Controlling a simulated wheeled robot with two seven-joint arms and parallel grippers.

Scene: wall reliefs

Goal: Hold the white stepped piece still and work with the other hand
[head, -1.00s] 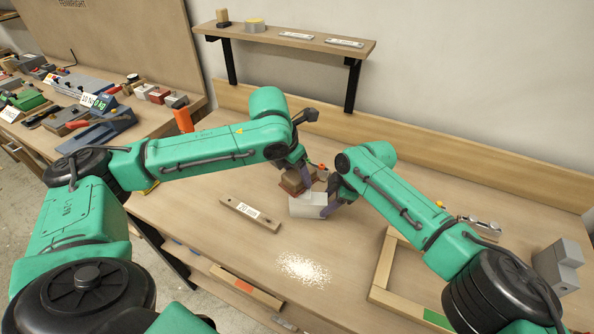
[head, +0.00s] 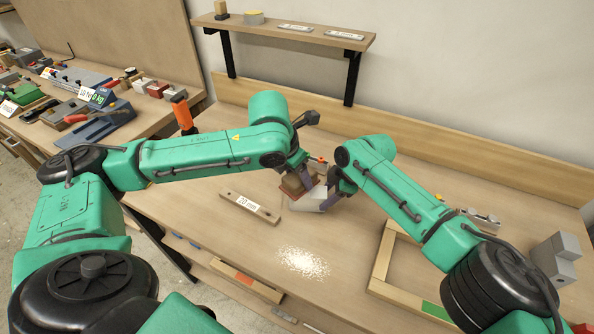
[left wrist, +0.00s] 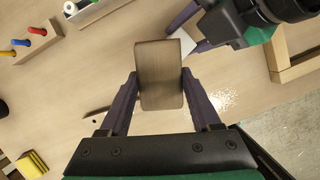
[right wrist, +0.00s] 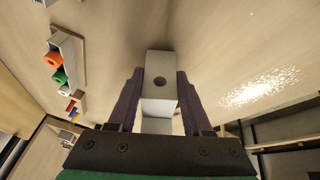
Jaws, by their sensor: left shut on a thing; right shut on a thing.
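The white stepped piece (head: 308,203) is held above the bench by my right gripper (head: 328,198). In the right wrist view the piece (right wrist: 160,88) sits between both fingers, with a round dark hole in its face. My left gripper (head: 300,180) is shut on a brown wooden block (head: 292,186) with a reddish underside. The block also fills the left wrist view's middle (left wrist: 160,80). In the head view the block overlaps the white piece's left part. I cannot tell whether they touch.
White powder (head: 302,262) lies on the bench in front. A bar marked 20 mm (head: 250,208) lies to the left. A wooden frame (head: 382,262) and a grey stepped block (head: 556,258) are at the right. A wall shelf (head: 290,33) hangs behind.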

